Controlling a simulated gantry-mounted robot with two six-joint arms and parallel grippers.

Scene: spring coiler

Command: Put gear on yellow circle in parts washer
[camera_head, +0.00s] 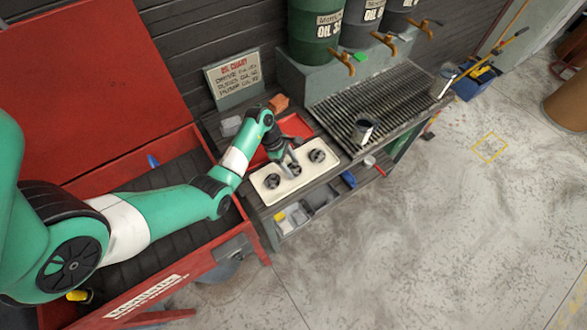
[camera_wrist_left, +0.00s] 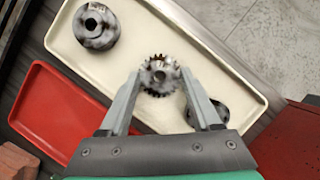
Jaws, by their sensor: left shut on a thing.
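A toothed metal gear (camera_wrist_left: 159,75) is between the fingertips of my left gripper (camera_wrist_left: 162,74) in the left wrist view. The gripper is shut on the gear, over the middle of a cream tray (camera_wrist_left: 215,50). In the head view my left gripper (camera_head: 290,160) reaches down to the middle part in the tray (camera_head: 254,185). The red parts washer (camera_head: 190,270) is at the left with its lid up and a dark ribbed interior. My left arm covers much of that interior, and I see no yellow circle there. My right gripper is out of view.
Two other round metal parts lie in the cream tray, one at the left (camera_head: 272,181) and one at the right (camera_head: 317,155). A red tray (camera_head: 297,126) is behind it. A drain grate (camera_head: 370,105) with cans and oil barrels (camera_head: 315,35) is farther right.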

